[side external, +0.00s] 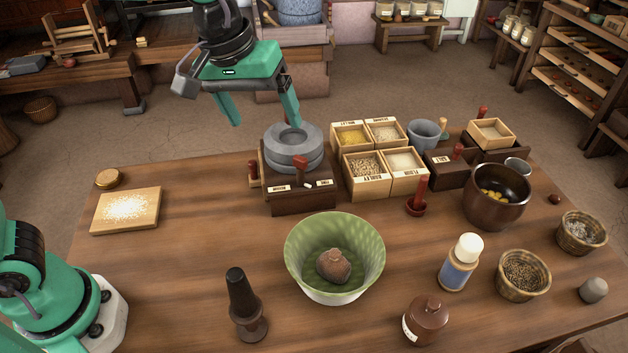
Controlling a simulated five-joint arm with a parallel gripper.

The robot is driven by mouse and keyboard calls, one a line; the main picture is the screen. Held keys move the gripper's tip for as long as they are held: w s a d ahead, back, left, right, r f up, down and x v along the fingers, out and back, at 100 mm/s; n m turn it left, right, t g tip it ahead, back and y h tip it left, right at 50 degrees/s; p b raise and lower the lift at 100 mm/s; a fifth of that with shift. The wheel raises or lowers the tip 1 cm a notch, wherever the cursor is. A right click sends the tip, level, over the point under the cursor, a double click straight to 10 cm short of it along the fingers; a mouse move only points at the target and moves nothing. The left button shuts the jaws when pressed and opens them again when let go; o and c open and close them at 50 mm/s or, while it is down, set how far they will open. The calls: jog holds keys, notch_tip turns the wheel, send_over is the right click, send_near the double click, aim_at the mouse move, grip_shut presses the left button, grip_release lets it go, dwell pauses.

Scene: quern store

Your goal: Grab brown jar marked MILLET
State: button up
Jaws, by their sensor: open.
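A squat brown jar (426,322) with a narrow neck stands at the front edge of the table, right of centre. Part of a white label shows on its left side; its wording cannot be read from here. My gripper (266,116) is open and empty, high at the back left near the grey stone quern (293,144), far from the jar. Its two green fingers point down and are spread wide.
Near the jar stand a white-capped bottle (459,262), a green bowl (301,240) holding a brown lumpy object (333,266), a dark pestle-like tool (243,300) and a wicker basket (522,276). Labelled grain boxes (368,188) stand behind. The table's left middle is clear.

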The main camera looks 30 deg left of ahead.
jog(key=w+d+f+g, duration=0.1)
jog(key=w+d+f, duration=0.15)
jog(key=d, duration=0.55)
jog(key=n+g+y, duration=0.1)
jog(key=n+g, duration=0.1)
jog(key=n, duration=0.2)
send_over(428, 311)
jog(key=w, duration=0.1)
notch_tip(428, 311, down, 14)
jog(key=shift+w+a+r, duration=0.1)
jog(key=shift+r, duration=0.15)
jog(key=shift+d+f, duration=0.15)
jog(key=shift+d, duration=0.05)
jog(key=shift+f, duration=1.3)
jog(key=shift+w+f, duration=0.1)
jog(key=shift+f, duration=2.5)
